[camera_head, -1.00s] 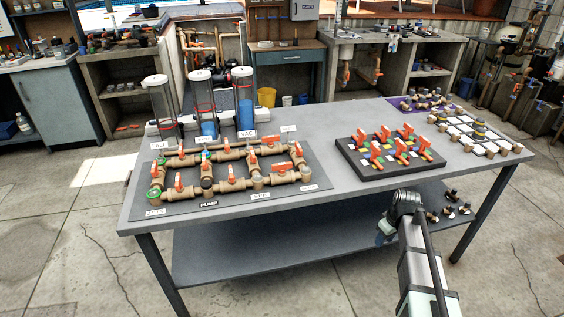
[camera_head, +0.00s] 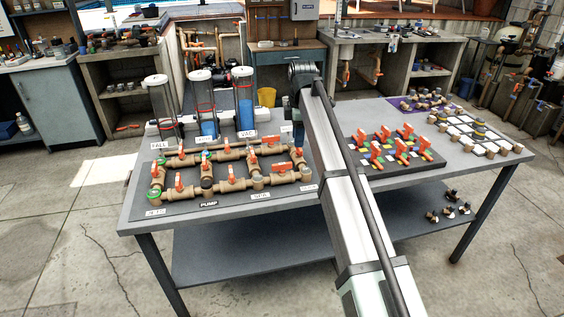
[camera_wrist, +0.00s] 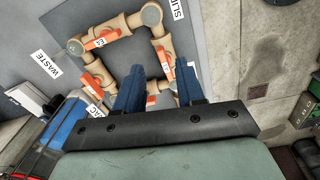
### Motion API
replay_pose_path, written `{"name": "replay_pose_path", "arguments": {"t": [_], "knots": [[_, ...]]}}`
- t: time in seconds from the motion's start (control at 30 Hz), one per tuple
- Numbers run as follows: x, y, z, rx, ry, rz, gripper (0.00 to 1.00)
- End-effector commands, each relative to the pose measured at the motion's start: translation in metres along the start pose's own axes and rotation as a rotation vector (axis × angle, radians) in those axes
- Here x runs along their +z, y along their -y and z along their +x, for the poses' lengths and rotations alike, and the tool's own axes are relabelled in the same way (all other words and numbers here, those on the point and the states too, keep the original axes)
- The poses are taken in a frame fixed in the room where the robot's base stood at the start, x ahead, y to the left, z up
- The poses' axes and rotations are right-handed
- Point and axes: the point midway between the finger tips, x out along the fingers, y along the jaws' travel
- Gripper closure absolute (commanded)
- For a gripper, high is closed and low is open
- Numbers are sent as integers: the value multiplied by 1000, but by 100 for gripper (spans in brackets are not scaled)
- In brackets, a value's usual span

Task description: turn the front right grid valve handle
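The pipe grid (camera_head: 232,186) is a loop of tan pipes with several orange handles on a dark mat at the table's left. The front right grid valve handle (camera_head: 282,167) lies along the front pipe. My gripper (camera_wrist: 158,70) is open and empty, with two blue fingers apart. It is over the right end of the grid, apart from the pipes as far as I can tell. In the head view, my arm hides most of the gripper.
A black block (camera_head: 378,172) with upright orange handles stands right of my arm. Three clear cylinders (camera_head: 244,98) stand behind the grid. Other orange handles sit close by, including one on the right-hand pipe (camera_head: 297,150). The table's front edge is clear.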

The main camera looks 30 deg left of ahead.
Motion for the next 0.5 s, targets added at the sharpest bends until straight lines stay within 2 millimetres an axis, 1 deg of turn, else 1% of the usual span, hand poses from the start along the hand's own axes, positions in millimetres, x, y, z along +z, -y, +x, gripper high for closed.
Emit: {"name": "replay_pose_path", "arguments": {"t": [0.03, 0.1, 0.23, 0.37, 0.5], "knots": [[-18, -6, -13, -11, 5, -49, 62], [-33, -6, -24, -24, 11, -100, 62], [-49, -4, -34, -39, 17, -153, 62], [-52, -2, -30, -43, 18, -165, 62], [-51, -1, -12, -43, 17, -164, 62]]}}
